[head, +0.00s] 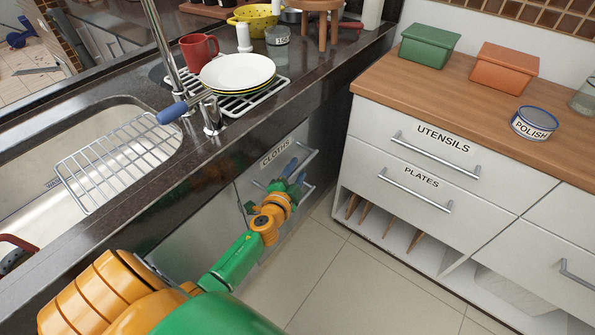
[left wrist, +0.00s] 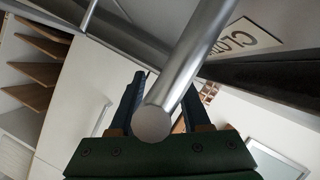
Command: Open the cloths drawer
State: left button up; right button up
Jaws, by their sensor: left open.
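The cloths drawer (head: 270,166) is a grey front under the dark counter, with a white CLOTHS label and a metal bar handle (head: 307,157). The front looks flush with the cabinet. My left gripper (head: 293,176) is at the handle, its blue fingers open. In the left wrist view the handle bar (left wrist: 190,65) runs in between the two fingers, its round end close to the camera. I cannot tell whether the fingers touch the bar. The label (left wrist: 245,38) shows partly at the upper right there. My right gripper is in neither view.
A sink (head: 30,185) with a wire rack (head: 118,160) is at the left. White plates (head: 237,70) and a red mug (head: 198,50) stand on the counter. White utensils and plates drawers (head: 440,165) face across a tiled floor (head: 335,290) with free room.

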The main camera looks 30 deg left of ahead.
pick_arm(q)
jog(key=shift+w+a+f, duration=0.1)
jog(key=shift+w, duration=0.1)
jog(key=shift+s, duration=0.1)
grip_shut()
dwell(1.2)
